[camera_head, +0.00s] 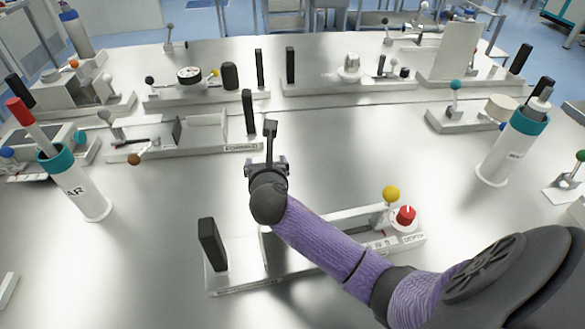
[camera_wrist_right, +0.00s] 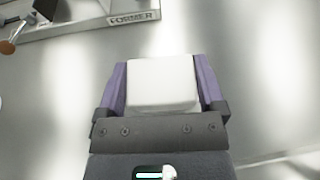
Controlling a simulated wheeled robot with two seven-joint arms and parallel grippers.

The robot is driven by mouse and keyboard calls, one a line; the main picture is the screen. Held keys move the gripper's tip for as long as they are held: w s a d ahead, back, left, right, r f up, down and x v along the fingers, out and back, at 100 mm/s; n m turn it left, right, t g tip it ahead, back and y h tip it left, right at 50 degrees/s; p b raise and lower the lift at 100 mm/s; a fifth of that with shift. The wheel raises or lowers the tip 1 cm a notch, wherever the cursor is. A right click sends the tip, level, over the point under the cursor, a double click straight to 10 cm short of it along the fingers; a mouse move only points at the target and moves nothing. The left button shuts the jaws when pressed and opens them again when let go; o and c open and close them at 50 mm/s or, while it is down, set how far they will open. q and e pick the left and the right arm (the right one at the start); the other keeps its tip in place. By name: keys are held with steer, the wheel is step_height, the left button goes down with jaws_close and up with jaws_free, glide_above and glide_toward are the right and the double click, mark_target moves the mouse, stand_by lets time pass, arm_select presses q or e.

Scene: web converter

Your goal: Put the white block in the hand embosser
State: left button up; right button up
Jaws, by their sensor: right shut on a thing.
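My right gripper (camera_head: 268,168) is over the middle of the metal table in the head view. In the right wrist view its two purple fingers (camera_wrist_right: 160,66) are shut on a white block (camera_wrist_right: 162,85), one on each side. The block is hidden behind the gripper and wrist in the head view. No station is legibly named hand embosser, so I cannot tell which one it is. The nearest station (camera_head: 235,278), with a black upright, yellow ball and red knob, lies partly under my right arm. My left gripper is out of view.
A station labelled FORMER (camera_head: 190,150) stands beyond the gripper to the left; its edge shows in the wrist view (camera_wrist_right: 132,18). White cylinders with teal rims stand at left (camera_head: 85,195) and right (camera_head: 510,150). More stations line the back. The table's left front is mostly clear.

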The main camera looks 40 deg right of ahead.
step_height(320, 180, down, 8)
steer(key=b, duration=0.3)
steer(key=shift+r, duration=0.25)
steer(key=o, duration=1)
steer(key=shift+f, duration=0.1)
